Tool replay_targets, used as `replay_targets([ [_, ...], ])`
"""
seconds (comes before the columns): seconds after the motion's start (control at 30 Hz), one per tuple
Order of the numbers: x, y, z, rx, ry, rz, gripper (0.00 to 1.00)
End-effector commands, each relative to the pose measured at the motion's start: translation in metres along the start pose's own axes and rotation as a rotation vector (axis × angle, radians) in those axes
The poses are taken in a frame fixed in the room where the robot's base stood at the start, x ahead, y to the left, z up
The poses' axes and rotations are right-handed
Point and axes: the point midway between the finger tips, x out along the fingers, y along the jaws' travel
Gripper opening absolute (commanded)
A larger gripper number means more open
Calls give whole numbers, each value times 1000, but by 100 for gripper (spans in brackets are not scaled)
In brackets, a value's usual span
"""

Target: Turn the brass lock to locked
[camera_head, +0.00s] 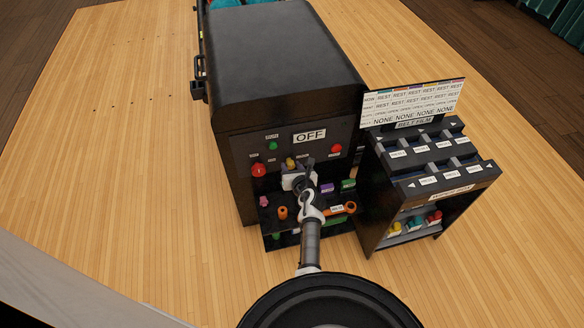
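A small brass-yellow part (291,163), which looks like the brass lock, shows on the front panel of the black machine (237,150). It sits below and left of the white "OFF" sign (310,136). My gripper (294,176) is at the panel, right by the brass part and partly covering it. I cannot tell whether they touch. The fingers are too small and dark to show whether they are open or shut. The lock's turn position cannot be read.
Red buttons (258,170) and a green button (273,146) surround the spot. A lower shelf holds orange (282,212), purple (327,188) and green (348,185) items near my arm. A black labelled rack (385,190) stands close on the right. The wooden floor at left is clear.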

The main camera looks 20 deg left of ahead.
Motion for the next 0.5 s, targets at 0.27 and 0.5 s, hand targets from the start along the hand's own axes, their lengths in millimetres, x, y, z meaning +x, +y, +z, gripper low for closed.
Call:
replay_targets([
  [0.27,0,0,0,0,0,0,6],
  [0.5,0,0,0,28,1,12,6],
])
